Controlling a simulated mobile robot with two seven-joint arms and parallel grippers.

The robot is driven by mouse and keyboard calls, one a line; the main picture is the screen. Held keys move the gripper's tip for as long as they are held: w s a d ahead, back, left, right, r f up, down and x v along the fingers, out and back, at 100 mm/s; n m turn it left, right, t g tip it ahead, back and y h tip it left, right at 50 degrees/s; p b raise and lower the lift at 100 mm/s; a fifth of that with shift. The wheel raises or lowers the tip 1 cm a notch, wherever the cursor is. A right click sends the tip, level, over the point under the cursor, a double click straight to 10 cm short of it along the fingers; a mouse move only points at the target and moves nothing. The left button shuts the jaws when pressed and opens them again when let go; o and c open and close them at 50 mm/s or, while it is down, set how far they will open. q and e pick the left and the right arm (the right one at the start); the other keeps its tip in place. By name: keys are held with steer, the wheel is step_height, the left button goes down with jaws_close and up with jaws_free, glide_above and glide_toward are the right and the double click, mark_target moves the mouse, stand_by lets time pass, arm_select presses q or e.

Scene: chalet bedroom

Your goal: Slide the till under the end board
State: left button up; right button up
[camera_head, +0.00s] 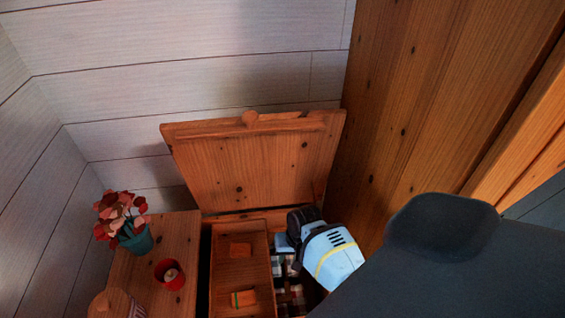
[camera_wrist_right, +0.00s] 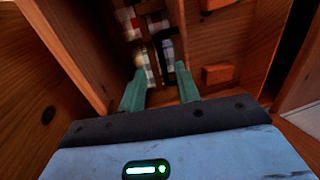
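The till (camera_head: 241,259), a long wooden tray with two small wooden blocks in it, sits in the left part of the open chest. It also shows at the right of the right wrist view (camera_wrist_right: 240,48). A flat wooden top left of the till looks like the end board (camera_head: 185,238); a dark gap shows between them. My right gripper (camera_wrist_right: 160,84) reaches down into the chest to the right of the till. Its green fingers are apart with nothing held between them; one is close to the till's side, and contact is unclear. My left gripper is out of view.
A potted red flower (camera_head: 136,238), a red cup (camera_head: 170,274) and a wooden container (camera_head: 114,304) stand on the left top. The raised lid (camera_head: 250,165) stands behind. Plaid cloth (camera_wrist_right: 153,22) lies in the chest. A tall wooden panel (camera_head: 420,100) bounds the right.

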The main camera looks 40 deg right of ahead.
mark_target(284, 270)
steer(key=f, duration=0.1)
steer(key=f+b, duration=0.1)
steer(key=f, duration=0.1)
steer(key=f+b, duration=0.1)
steer(key=f, duration=0.1)
steer(key=shift+w+a+f, duration=0.15)
steer(key=shift+w+a, duration=0.05)
steer(key=shift+a, duration=0.2)
steer(key=shift+w+a+f, duration=0.15)
steer(key=shift+f, duration=0.55)
jaws_close()
